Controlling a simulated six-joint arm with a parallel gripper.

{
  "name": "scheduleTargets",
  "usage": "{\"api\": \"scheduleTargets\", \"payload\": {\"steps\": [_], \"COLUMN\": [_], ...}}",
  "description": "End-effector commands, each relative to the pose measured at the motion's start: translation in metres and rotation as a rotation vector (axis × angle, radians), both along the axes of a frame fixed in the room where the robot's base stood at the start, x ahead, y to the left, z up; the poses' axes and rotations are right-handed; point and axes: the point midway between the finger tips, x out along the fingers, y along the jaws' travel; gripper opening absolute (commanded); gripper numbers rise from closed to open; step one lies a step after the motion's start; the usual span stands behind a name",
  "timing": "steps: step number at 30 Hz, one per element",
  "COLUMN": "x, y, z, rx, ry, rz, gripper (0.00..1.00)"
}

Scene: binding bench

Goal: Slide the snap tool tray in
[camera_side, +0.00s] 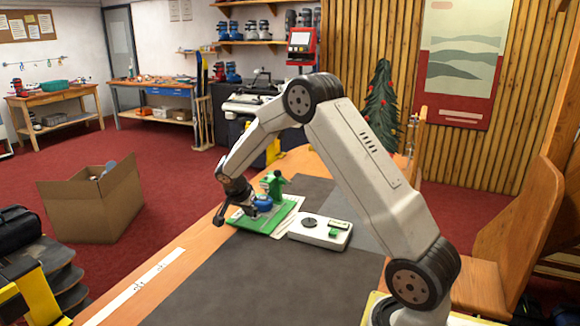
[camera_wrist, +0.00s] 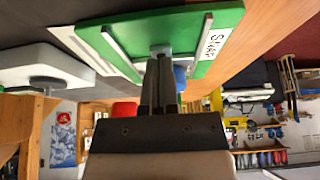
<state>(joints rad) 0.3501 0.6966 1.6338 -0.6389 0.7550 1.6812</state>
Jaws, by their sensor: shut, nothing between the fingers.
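A flat green board or tray (camera_side: 255,226) lies on the bench at its far left edge. A green upright fitting (camera_side: 275,184) and a blue rounded part (camera_side: 264,202) stand on it. The wrist view shows the green board (camera_wrist: 222,20) from close up, with pale metal rails and a white lettered label. I cannot tell which piece is the snap tool tray. My gripper (camera_side: 246,209) is low over the board's left part. Its fingers (camera_wrist: 162,85) are together and empty, close to a grey piece between the rails; contact is unclear. The blue part (camera_wrist: 180,78) is partly hidden behind them.
The dark grey mat (camera_side: 260,275) in front is clear. A wooden side panel (camera_side: 515,225) rises at the right. A cardboard box (camera_side: 92,212) stands on the floor at left.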

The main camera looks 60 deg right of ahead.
Motion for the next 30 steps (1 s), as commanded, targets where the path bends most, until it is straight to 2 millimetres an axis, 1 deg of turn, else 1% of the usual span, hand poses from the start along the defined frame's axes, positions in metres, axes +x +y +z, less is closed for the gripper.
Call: {"api": "scheduleTargets", "payload": {"steps": [30], "x": [0.000], "y": [-0.022], "z": [0.000], "rx": [0.000], "ry": [0.000], "rz": [0.000], "gripper": [0.00]}}
